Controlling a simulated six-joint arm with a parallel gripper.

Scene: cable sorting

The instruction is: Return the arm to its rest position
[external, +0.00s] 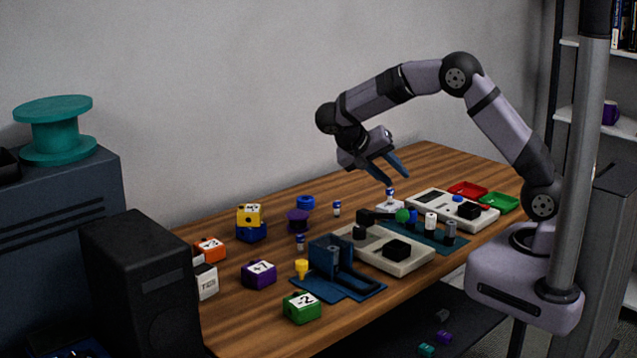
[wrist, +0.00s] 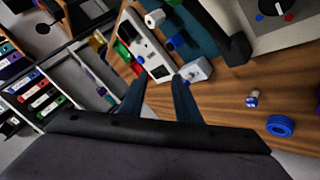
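My gripper (external: 393,170) hangs above the far part of the wooden table (external: 275,203), fingers pointing down and to the right. In the wrist view my gripper (wrist: 160,92) shows two blue fingers spread apart with a gap between them and nothing held. My arm is raised and bent, with its base at the right end of the table. The fingers are above a small white block with a blue-and-white piece (external: 390,194) on it, apart from it. In the wrist view that white block (wrist: 196,71) lies just beyond the right fingertip.
Pale trays (external: 452,209) and a dark blue holder (external: 335,262) stand on the table. Labelled cubes, such as a green one (external: 302,307) and a purple one (external: 259,274), lie at the left. Red (external: 467,188) and green (external: 498,202) bins sit near my base. A grey pole (external: 577,150) stands in front.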

